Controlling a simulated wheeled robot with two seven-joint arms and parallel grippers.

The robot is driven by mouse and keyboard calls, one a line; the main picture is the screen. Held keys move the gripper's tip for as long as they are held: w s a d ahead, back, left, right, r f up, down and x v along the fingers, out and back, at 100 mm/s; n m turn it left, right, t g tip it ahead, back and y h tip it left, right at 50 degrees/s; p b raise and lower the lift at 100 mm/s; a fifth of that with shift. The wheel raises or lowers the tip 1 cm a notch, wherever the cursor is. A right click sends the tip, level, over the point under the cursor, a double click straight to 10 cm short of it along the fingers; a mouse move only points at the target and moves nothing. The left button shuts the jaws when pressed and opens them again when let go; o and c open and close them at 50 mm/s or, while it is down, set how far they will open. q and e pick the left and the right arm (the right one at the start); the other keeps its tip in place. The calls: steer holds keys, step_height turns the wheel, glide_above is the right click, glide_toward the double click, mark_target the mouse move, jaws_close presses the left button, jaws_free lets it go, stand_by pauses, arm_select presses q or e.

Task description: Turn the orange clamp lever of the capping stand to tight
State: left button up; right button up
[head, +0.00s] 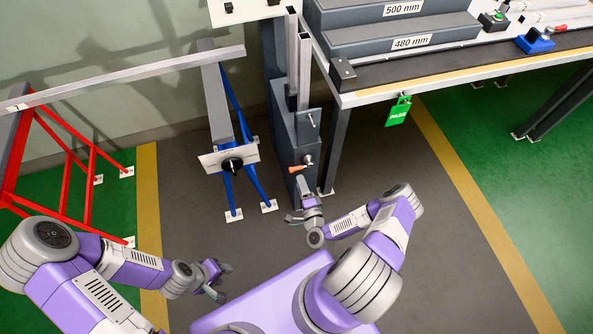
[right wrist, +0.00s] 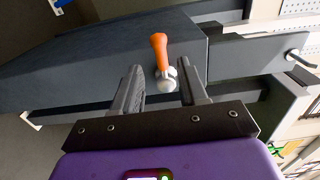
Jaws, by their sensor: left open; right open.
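The orange clamp lever (head: 296,169) sticks out from the dark grey capping stand (head: 287,135) in the middle of the head view. In the right wrist view the lever (right wrist: 160,52) has an orange handle and a silver hub, with the stand (right wrist: 100,55) behind it. My right gripper (head: 303,192) is open just in front of the lever. In the right wrist view its two fingers (right wrist: 159,88) stand either side of the silver hub, with the handle beyond the fingertips; contact is not visible. My left gripper (head: 222,279) is open and empty, low at the left.
A workbench (head: 450,68) with grey blocks and a green PASS tag (head: 398,111) stands at right. A long profile (head: 130,78) rests on a red rack (head: 85,160) at left. A blue-legged stand (head: 228,158) is beside the capping stand. The floor right of my right arm is clear.

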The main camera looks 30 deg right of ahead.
mark_target(297, 170)
steer(key=shift+w+d, duration=0.3)
steer(key=shift+w, duration=0.05)
steer(key=b+x, duration=0.1)
steer(key=x, duration=0.5)
steer(key=shift+w+b, duration=0.3)
steer(key=shift+b, duration=0.1)
jaws_close()
